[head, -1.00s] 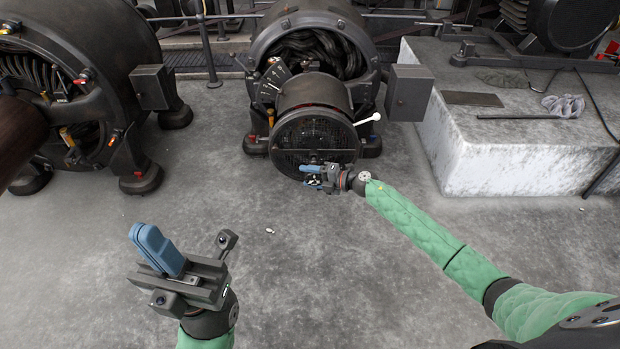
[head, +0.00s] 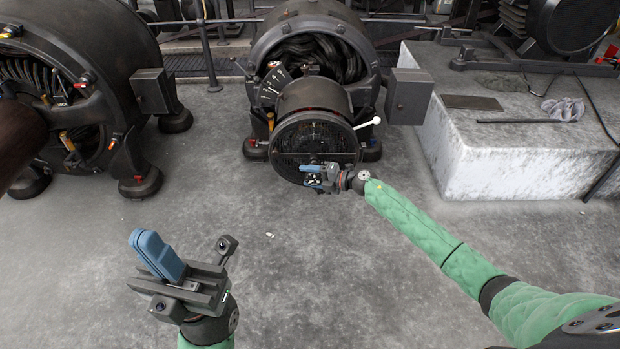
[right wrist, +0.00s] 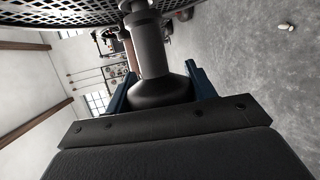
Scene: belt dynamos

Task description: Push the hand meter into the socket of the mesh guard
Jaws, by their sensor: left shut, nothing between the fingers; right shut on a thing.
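The mesh guard (head: 290,148) is the round dark grille on the front of the middle dynamo; its edge also shows along the top of the right wrist view (right wrist: 70,13). My right gripper (head: 312,177) is at the guard's lower part. In the right wrist view its blue fingers are shut on the dark grey hand meter (right wrist: 150,48). The meter's narrow end points at the guard and overlaps a round fitting there; I cannot tell how deep it sits. The socket itself is hidden. My left gripper (head: 150,249) is shut and empty over the floor, front left.
A white lever (head: 366,123) sticks out at the right of the middle dynamo. A second dynamo (head: 90,60) stands at the left. A stone plinth (head: 500,155) with a cloth (head: 563,108) and a rod is at the right. The floor in front is mostly clear.

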